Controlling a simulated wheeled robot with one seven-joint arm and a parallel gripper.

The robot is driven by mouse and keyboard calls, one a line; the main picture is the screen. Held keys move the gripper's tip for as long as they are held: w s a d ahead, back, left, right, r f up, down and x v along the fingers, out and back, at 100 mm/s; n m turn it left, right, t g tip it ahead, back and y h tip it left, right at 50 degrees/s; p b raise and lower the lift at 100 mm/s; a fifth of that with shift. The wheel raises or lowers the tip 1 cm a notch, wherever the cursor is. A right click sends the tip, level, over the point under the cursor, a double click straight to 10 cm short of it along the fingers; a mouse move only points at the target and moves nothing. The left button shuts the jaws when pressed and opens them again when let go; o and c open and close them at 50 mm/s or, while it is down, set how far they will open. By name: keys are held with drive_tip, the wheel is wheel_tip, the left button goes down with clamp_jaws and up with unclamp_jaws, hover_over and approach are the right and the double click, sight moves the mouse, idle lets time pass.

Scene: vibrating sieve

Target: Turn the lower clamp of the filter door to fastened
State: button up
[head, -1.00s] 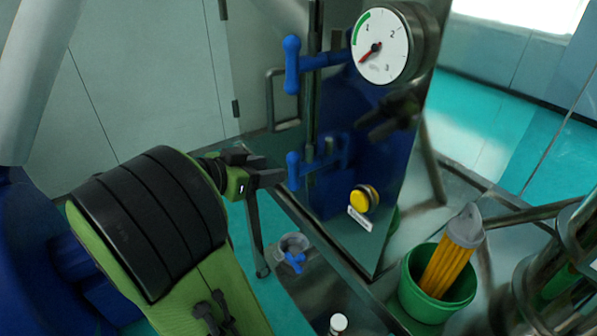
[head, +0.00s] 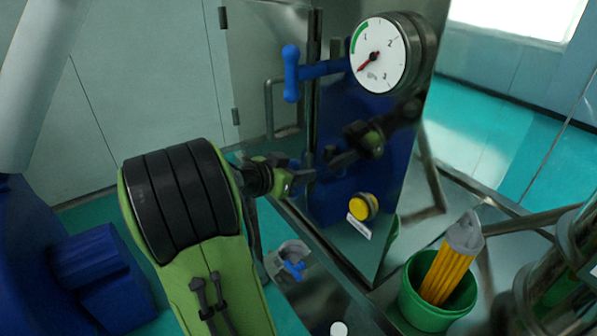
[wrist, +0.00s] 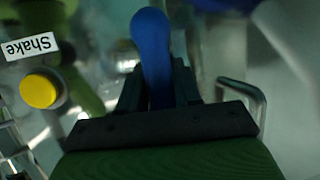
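The lower clamp of the filter door has a blue handle, seen upright in the wrist view (wrist: 152,50) between the two dark fingers. In the head view my gripper (head: 303,178) covers most of this clamp. A finger stands close on each side of the handle; whether both press on it I cannot tell. The upper clamp (head: 291,73) is a blue T-shaped handle on an arm reaching right towards the door edge, above my gripper.
A round gauge (head: 380,55) is at the upper right of the panel. A yellow button (head: 363,206), labelled Shake in the wrist view (wrist: 38,91), is right of and below my gripper. A metal bar handle (head: 270,110) is at left. A green bucket (head: 412,303) stands at lower right.

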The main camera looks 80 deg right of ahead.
drive_tip(key=shift+w, duration=0.1)
drive_tip(key=shift+c, duration=1)
drive_tip(key=shift+w+r+p, duration=0.1)
drive_tip(key=shift+p, duration=0.2)
drive_tip(key=n+g+y+p, duration=0.1)
drive_tip(key=n+g+p, duration=0.1)
drive_tip(key=n+p, duration=0.1)
drive_tip(key=f+n+g+y+p, duration=0.1)
drive_tip(key=n+g+y+p, duration=0.1)
drive_tip(key=p, duration=0.3)
drive_tip(key=n+g+y+p, duration=0.1)
drive_tip(key=n+g+p, duration=0.1)
drive_tip(key=n+p, duration=0.2)
drive_tip(key=shift+w+d+f+n+y+p, duration=0.15)
drive_tip(key=shift+w+d+n+y+p, duration=0.15)
drive_tip(key=shift+w+n+p, duration=0.1)
drive_tip(key=shift+s+f+n+g+p, duration=0.1)
drive_tip(key=shift+f+n+g+p, duration=0.25)
drive_tip(key=shift+n+g+p, duration=0.65)
drive_tip(key=shift+a+f+t, duration=0.1)
drive_tip(key=shift+t, duration=0.2)
drive_tip(key=o, duration=0.9)
drive_tip(key=shift+c, duration=0.2)
